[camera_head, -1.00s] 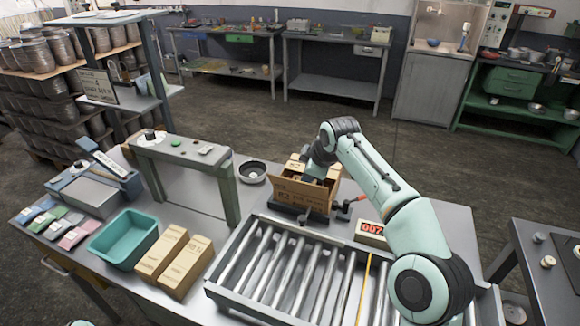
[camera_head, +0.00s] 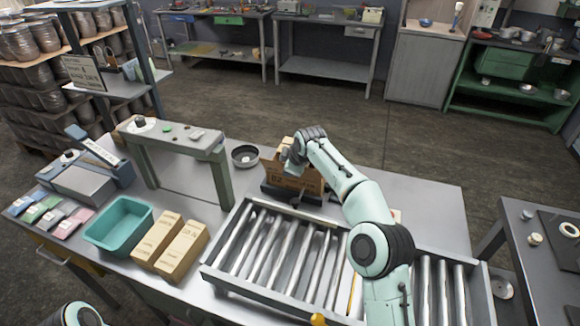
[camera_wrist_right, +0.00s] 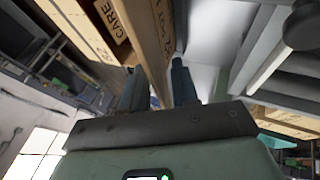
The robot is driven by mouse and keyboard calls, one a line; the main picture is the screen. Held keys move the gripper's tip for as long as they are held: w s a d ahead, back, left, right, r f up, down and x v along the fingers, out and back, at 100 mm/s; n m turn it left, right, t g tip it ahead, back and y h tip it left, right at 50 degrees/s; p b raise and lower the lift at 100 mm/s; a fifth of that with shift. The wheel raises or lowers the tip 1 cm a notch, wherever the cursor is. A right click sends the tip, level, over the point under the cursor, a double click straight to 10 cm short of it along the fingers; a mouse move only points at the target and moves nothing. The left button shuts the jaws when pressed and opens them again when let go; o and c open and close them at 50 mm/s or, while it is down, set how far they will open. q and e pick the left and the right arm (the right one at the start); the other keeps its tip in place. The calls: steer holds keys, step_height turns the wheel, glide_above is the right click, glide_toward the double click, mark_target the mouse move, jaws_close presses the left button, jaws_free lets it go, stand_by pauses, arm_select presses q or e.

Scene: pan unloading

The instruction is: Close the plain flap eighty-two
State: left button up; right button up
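An open brown cardboard box (camera_head: 308,184), its front marked with what looks like 82, stands on a dark low stand (camera_head: 283,195) behind the rollers. A brown item shows inside at its back left. My right gripper (camera_head: 294,168) is at the box's upper front, and my wrist partly covers the opening. In the right wrist view its two fingers (camera_wrist_right: 160,92) are apart, with a brown cardboard panel (camera_wrist_right: 150,40) reaching between them. I cannot tell whether they touch it. Which flap this is, and the far flaps, are hidden. My left gripper is out of view.
The roller conveyor (camera_head: 232,279) lies in front of the box, under my right arm. A grey-green frame (camera_head: 216,184) and a dark round bowl (camera_head: 245,155) stand left of it. A teal tray (camera_head: 117,226) and two tan cartons (camera_head: 182,250) are farther left. The table right of the box is clear.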

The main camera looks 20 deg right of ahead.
steer(key=shift+f, duration=0.1)
jaws_close()
stand_by(1.4)
